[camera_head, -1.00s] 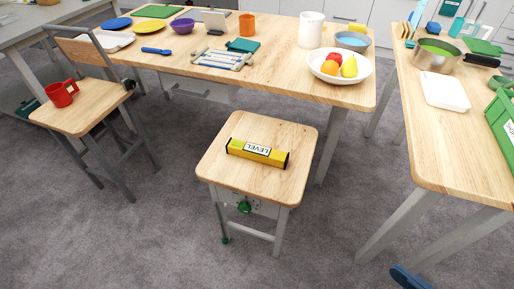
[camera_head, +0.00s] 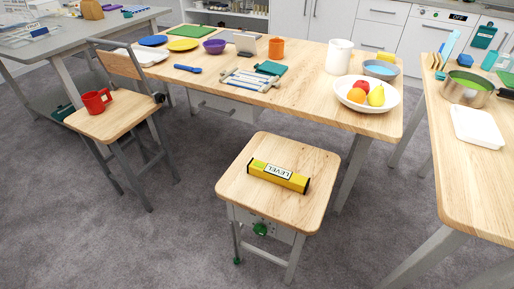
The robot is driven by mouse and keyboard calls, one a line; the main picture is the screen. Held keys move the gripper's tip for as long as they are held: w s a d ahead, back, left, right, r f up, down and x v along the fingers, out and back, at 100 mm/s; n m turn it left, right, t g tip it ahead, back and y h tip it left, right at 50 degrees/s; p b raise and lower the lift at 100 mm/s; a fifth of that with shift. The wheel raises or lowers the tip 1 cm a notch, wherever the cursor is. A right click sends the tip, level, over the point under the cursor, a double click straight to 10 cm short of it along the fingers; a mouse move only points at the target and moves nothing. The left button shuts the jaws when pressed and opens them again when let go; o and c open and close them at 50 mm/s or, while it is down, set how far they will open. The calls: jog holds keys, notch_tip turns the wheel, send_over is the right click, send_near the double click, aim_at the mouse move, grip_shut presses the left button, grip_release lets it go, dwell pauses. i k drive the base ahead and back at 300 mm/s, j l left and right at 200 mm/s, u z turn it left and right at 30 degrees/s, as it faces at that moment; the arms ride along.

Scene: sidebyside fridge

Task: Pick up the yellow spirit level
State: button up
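The yellow spirit level (camera_head: 279,175) lies flat on the wooden seat of a stool (camera_head: 252,199) in the middle of the view. It is a short yellow bar with black ends and a white label reading LEVEL. It lies slightly slanted, its right end nearer to me. Nothing else is on the stool seat. My gripper is not in view.
A long wooden table (camera_head: 320,104) with dishes, tools and a fruit bowl (camera_head: 367,94) stands behind the stool. Another wooden table (camera_head: 465,180) is at the right. A chair (camera_head: 107,121) with a red mug (camera_head: 97,101) stands left. Grey carpet (camera_head: 130,235) is clear in front and left.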

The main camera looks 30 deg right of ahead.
aim_at(283, 178)
jog(key=i+j+z, duration=0.6)
jog(key=i+j, duration=0.1)
jog(key=i, duration=0.1)
